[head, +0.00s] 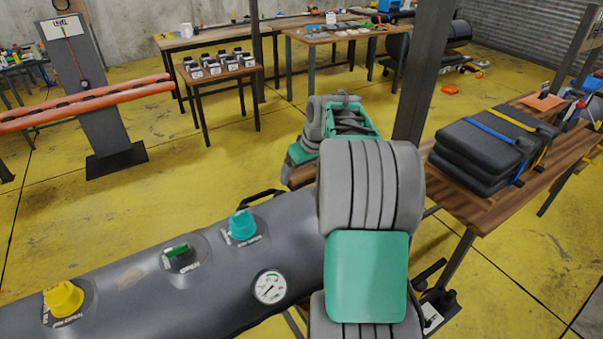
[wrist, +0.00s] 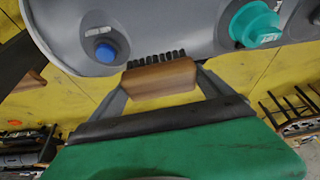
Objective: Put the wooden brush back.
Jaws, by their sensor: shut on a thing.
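The wooden brush (wrist: 160,80) shows in the wrist view, with a light brown wooden body and a row of black bristles along its upper edge in the picture. My gripper (wrist: 161,86) is shut on it, with one finger at each end of the wood. The brush shows just below the grey inflatable tube (wrist: 180,28) in that view; I cannot tell whether the bristles touch it. In the head view my arm hides the brush and the gripper fingers. The grey tube (head: 215,275) lies across the lower left there.
The tube carries a yellow valve (head: 64,298), a teal valve (head: 243,225) and a gauge (head: 270,287). A wooden table (head: 480,210) at right holds stacked black folded items (head: 485,145). A small table (head: 205,85) bears several small containers. Yellow floor (head: 200,165) is open behind the tube.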

